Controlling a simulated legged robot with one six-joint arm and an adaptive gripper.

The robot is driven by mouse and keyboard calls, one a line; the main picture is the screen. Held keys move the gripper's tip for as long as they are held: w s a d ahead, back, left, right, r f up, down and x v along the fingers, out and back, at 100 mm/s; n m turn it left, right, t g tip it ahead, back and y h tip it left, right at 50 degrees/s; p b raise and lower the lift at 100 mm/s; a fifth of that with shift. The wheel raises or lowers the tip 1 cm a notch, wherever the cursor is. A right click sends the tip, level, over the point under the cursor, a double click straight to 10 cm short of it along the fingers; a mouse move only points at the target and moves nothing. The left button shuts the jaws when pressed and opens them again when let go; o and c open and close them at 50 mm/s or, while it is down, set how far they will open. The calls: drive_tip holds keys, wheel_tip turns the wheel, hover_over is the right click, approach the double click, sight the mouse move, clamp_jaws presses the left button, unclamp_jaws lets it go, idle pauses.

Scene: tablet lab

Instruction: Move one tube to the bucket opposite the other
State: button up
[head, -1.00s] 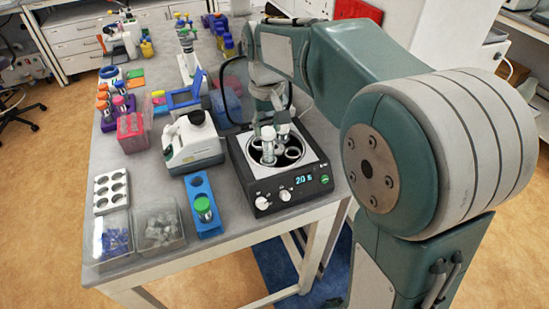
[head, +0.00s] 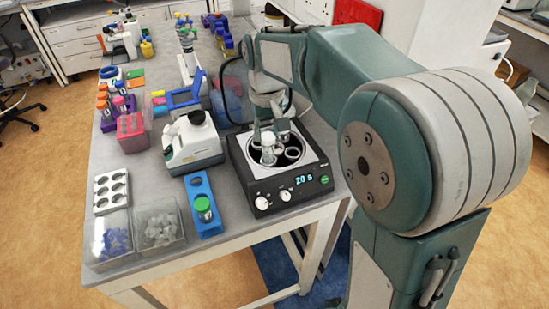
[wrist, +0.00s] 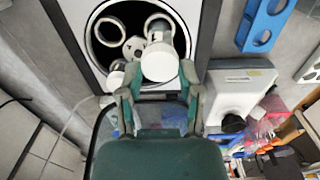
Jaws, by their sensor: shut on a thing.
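The centrifuge (head: 236,160) stands open, with a dark round bowl and several ring-shaped buckets (head: 292,153). My gripper (head: 275,132) points down over the bowl, shut on a clear tube with a pale cap (head: 268,140). In the wrist view, the tube's cap (wrist: 160,62) is between my fingers (wrist: 160,85). Two empty-looking buckets, one upper left (wrist: 108,30) and one upper right (wrist: 158,24), lie beyond it beside the rotor hub (wrist: 133,46). A pale round piece (wrist: 117,76) by the left finger is partly hidden; I cannot tell if it is the other tube.
A blue rack (head: 207,222) with a green-capped tube (head: 203,206) stands left of the centrifuge. A white instrument (head: 192,142) stands behind the rack. Clear boxes (head: 160,240) and a white well block (head: 111,190) are farther left. A black cable (head: 222,85) hangs by my wrist.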

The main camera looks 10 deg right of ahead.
drive_tip(key=shift+f, duration=2)
drive_tip(key=o, duration=1)
